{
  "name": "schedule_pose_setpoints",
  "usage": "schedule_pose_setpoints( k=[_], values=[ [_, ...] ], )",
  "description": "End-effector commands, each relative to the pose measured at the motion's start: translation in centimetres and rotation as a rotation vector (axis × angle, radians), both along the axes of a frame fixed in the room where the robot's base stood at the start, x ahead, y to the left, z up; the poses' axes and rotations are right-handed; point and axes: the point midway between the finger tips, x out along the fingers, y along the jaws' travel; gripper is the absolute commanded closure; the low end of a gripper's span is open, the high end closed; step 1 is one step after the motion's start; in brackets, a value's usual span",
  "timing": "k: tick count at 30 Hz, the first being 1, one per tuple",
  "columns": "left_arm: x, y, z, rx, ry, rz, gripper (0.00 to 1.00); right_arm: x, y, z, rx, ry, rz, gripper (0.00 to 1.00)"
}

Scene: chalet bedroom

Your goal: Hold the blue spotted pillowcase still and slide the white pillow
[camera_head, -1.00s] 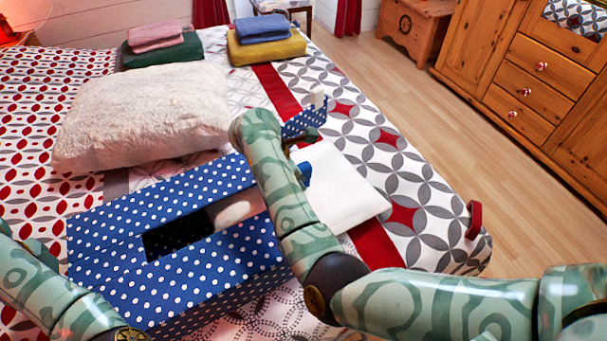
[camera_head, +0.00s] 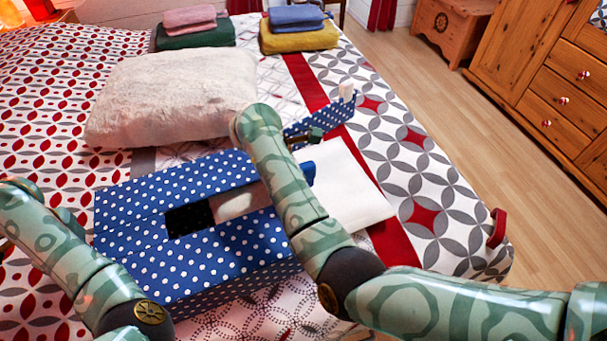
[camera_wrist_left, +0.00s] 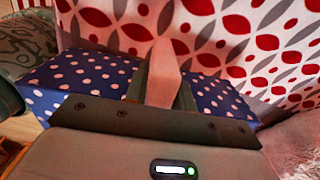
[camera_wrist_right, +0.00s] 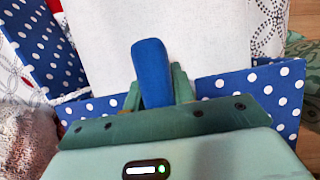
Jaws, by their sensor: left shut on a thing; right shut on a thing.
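The blue spotted pillowcase (camera_head: 140,240) lies on the bed, with a dark opening in its top. The flat white pillow (camera_head: 352,190) is partly inside: its end shows in the opening, and its right part sticks out beyond the case. My right gripper (camera_wrist_right: 152,85) is shut on a blue tab (camera_wrist_right: 152,65) at the white pillow; my right arm covers part of the case and pillow. My left gripper (camera_wrist_left: 165,88) is shut on a pale tab (camera_wrist_left: 164,65) beside a spotted edge of the pillowcase. The left fingertips are hidden in the head view.
A fluffy white cushion (camera_head: 170,95) lies behind the pillowcase. Folded pink and green cloths (camera_head: 195,35) and blue and yellow cloths (camera_head: 298,38) lie at the far end. A wooden dresser (camera_head: 540,70) stands at the right, across open floor.

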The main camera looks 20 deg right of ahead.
Motion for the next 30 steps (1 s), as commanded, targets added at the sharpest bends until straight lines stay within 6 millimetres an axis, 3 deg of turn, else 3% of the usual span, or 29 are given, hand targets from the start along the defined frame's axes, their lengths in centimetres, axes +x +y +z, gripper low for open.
schedule_pose_setpoints(
  k=[1,8,18,30],
  values=[
    [0.1,-0.6,-0.3,-0.014,-0.001,-0.005,0.95,-0.5,0.5,-0.8,0.017,0.020,-0.001,1.00],
    [0.1,-0.6,-0.3,-0.014,-0.001,-0.005,0.95,-0.6,0.9,-0.8,0.017,0.021,0.000,1.00],
    [0.2,-0.6,-0.2,-0.014,-0.001,-0.006,0.95,-1.0,4.1,-0.8,0.015,0.020,0.000,1.00],
    [0.2,-0.6,-0.2,-0.014,-0.002,-0.006,0.95,-1.1,4.6,-0.8,0.014,0.022,-0.001,1.00]
  ],
)
